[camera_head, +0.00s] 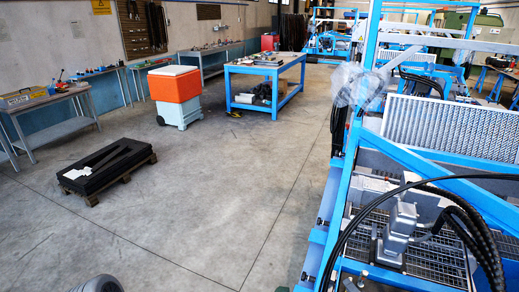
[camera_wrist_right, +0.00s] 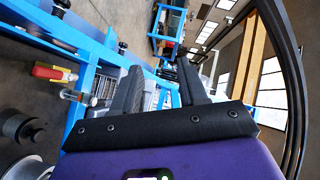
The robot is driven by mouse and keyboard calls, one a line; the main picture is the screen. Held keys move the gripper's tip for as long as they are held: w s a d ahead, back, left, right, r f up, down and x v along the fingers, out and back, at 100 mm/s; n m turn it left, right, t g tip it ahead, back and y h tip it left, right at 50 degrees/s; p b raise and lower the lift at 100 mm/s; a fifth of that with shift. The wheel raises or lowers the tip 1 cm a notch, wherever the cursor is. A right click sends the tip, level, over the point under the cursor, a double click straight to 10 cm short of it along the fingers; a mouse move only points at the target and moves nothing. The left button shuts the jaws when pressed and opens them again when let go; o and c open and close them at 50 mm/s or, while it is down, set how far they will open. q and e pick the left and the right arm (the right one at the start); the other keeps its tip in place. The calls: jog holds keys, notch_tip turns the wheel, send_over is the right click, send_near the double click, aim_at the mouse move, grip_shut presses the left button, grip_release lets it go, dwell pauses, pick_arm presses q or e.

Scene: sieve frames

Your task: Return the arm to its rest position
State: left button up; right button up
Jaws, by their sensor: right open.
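My right gripper (camera_wrist_right: 160,78) shows in the right wrist view with its two black fingers apart and nothing between them. Its mount is black and purple. Behind the fingers are blue frame bars, and the fingers seem clear of them, though the distance is hard to judge. In the head view I cannot clearly make out its fingers. A pale mesh sieve panel (camera_head: 440,125) stands in the blue frame at the right. My left gripper is not in view.
A blue frame (camera_head: 325,225) with black cables and a grey mechanism (camera_head: 402,222) fills the right side. A low black pallet (camera_head: 105,168), an orange and white bin (camera_head: 174,92) and a blue workbench (camera_head: 265,70) stand left. Open concrete floor (camera_head: 225,190) lies between.

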jog(key=s+a+f+n+g+h+b, duration=0.15)
jog(key=a+f+g+b, duration=0.3)
jog(key=a+f, duration=0.55)
jog(key=s+a+f+n+g+y+b, duration=0.1)
jog(key=s+a+f+n+g+b, duration=0.1)
jog(key=s+a+f+g+b, duration=0.3)
jog(key=s+a+f+n+b, duration=0.1)
jog(key=s+a+f+n, duration=0.15)
jog(key=s+a, duration=0.5)
pick_arm(q)
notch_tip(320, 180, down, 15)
jog(key=b, duration=0.3)
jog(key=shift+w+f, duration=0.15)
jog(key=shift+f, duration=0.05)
pick_arm(e)
jog(key=s+a+n+g, duration=0.1)
jog(key=s+a+g, duration=0.1)
jog(key=s, duration=0.4)
jog(key=s+a+f+n+g+y, duration=0.1)
jog(key=s+a+g, duration=0.2)
jog(key=s+a, duration=0.2)
jog(key=s, duration=0.2)
jog(key=shift+s+a+n+g, duration=0.15)
jog(key=shift+s+n+g, duration=0.15)
jog(key=shift+n+g, duration=0.1)
jog(key=shift+f, duration=0.15)
